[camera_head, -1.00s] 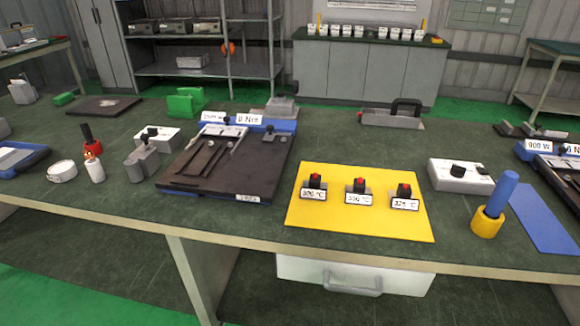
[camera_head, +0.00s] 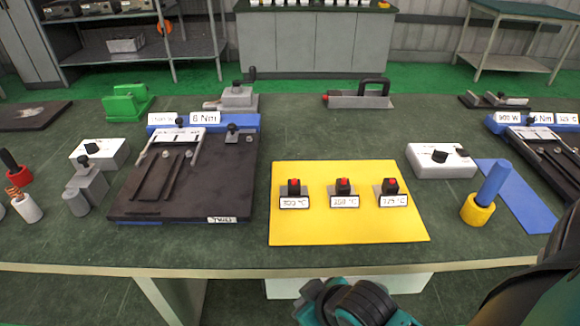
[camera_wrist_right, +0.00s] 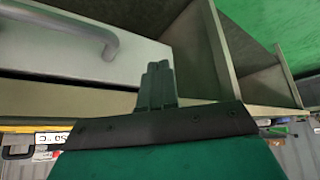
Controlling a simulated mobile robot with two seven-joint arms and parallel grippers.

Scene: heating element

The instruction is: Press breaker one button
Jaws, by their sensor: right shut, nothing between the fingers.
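Three small black breakers with red buttons stand in a row on a yellow mat (camera_head: 350,232): the left one (camera_head: 294,188), the middle one (camera_head: 343,187) and the right one (camera_head: 390,187). Each has a white temperature label; the left one seems to read 300 °C. No label shows which is breaker one. My right gripper (camera_wrist_right: 158,82) is shut and empty in the right wrist view, in front of the table's front and drawer. In the head view, part of my right arm shows at the bottom, below the mat; the fingertips cannot be made out. My left gripper is not in view.
A dark plate device (camera_head: 185,190) stands left of the mat. A white box with a knob (camera_head: 441,160) and a blue cylinder in a yellow holder (camera_head: 484,195) stand to its right. The drawer handle (camera_wrist_right: 85,30) shows in the wrist view. Bare table lies behind the mat.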

